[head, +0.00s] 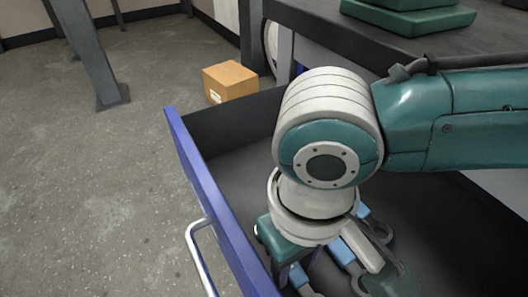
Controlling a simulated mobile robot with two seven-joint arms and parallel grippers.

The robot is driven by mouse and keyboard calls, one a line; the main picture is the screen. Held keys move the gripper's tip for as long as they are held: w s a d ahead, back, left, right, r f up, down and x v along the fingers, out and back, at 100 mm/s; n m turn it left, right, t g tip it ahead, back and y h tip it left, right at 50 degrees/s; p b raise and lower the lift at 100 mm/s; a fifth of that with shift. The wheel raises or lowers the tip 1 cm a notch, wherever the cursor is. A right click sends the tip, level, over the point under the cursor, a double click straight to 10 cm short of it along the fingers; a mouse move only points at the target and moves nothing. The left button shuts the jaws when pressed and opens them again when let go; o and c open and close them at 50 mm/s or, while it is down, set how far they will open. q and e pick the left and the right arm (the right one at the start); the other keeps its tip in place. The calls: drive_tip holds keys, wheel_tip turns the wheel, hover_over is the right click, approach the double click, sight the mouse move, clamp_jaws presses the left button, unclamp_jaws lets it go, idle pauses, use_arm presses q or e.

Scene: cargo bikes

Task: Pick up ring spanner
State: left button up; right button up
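Several spanner-like tools with blue and grey parts lie in the open drawer (232,172), partly hidden under my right arm. One tool (378,229) shows a grey ring-like end and a blue part. Another blue-handled tool (343,252) lies nearer, and a third blue piece shows at the bottom edge. I cannot tell which one is the ring spanner. My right gripper (325,277) points down into the drawer among the tools. My own wrist covers much of it, so its opening and any hold are unclear. My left gripper is out of view.
The drawer has a blue front (204,187) with a metal handle (199,252). A dark worktop (440,45) with a green case (408,17) is above it. A cardboard box (230,82) stands on the floor behind. The concrete floor (90,190) at left is clear.

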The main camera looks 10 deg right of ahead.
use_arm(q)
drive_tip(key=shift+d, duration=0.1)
use_arm(e)
clamp_jaws()
